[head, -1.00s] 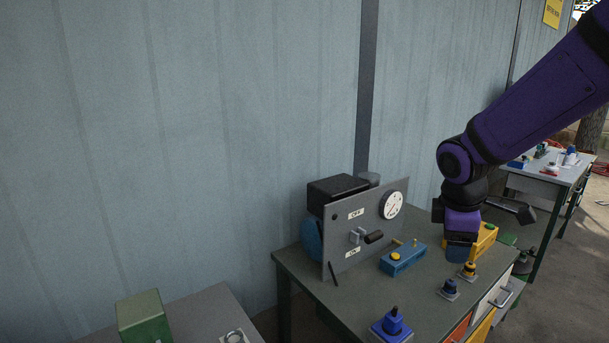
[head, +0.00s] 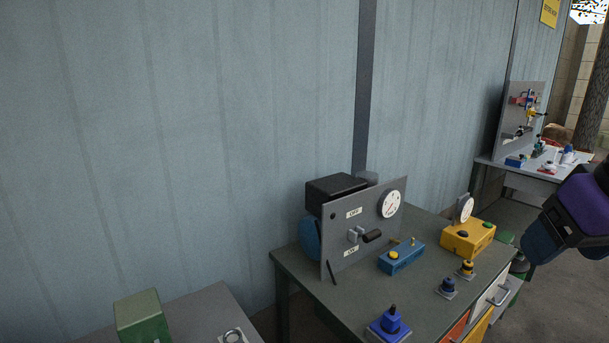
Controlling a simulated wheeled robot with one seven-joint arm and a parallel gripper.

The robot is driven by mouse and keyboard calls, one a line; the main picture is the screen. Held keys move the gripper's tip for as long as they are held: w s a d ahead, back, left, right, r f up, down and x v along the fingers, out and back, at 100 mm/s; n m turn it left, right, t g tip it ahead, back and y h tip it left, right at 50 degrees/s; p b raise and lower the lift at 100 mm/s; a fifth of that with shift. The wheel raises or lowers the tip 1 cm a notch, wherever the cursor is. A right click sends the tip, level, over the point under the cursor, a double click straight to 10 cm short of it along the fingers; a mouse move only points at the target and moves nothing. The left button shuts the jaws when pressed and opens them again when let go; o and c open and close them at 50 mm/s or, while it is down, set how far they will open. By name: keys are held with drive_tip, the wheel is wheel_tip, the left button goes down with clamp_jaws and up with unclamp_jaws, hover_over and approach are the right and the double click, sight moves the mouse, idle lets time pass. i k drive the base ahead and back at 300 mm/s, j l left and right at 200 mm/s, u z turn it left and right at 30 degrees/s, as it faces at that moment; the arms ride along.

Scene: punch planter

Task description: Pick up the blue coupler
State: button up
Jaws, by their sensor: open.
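Two blue fittings stand on the near side of the green-grey workbench (head: 345,295). The larger bright blue fitting (head: 391,323) has a square blue base and a dark tip, at the bottom of the view. The smaller darker blue fitting (head: 447,286) sits on a light plate behind it to the right. I cannot tell which is the blue coupler. My gripper (head: 535,247) is at the right edge, partly cut off, pointing down and left. It is open, with nothing seen in it, to the right of both fittings and apart from them.
A yellow-and-black fitting (head: 466,269), a blue box (head: 401,257) and a yellow box with a gauge (head: 468,239) stand on the bench. An upright grey panel (head: 370,238) with lever and dial rises at the back left. A green block (head: 141,317) stands at lower left.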

sight(448, 282)
drive_tip(key=i+l, duration=0.1)
drive_tip(key=l, duration=0.4)
drive_tip(key=i+l+u, duration=0.15)
drive_tip(key=l, duration=0.9)
drive_tip(key=i+j+u, duration=0.05)
